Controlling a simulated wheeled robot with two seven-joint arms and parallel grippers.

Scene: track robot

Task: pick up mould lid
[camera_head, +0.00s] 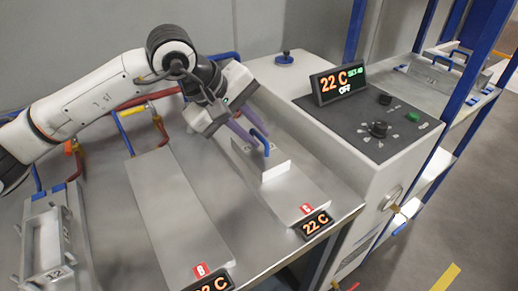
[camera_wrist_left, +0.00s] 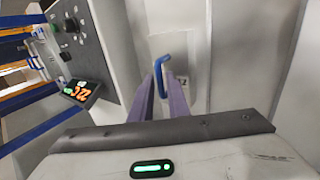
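The mould lid (camera_head: 275,172) is a grey metal piece with an upright blue handle (camera_head: 259,142). It rests on the right-hand metal plate, near that plate's far end. My left gripper (camera_head: 252,127) reaches down to it from the far left, its purple fingers close to the handle. In the left wrist view, the fingers (camera_wrist_left: 164,88) stand apart, with the blue handle (camera_wrist_left: 163,68) showing between their tips. I cannot tell whether they touch it. A dark number on the lid is partly hidden by a finger. My right gripper is not in view.
A control box (camera_head: 360,125) with knobs and a "22 C OFF" display (camera_head: 339,83) rises right of the lid. A bare middle plate (camera_head: 178,205) lies to the left. An open mould frame (camera_head: 45,245) stands at far left. Another blue-handled piece (camera_head: 447,68) sits on the back-right rack.

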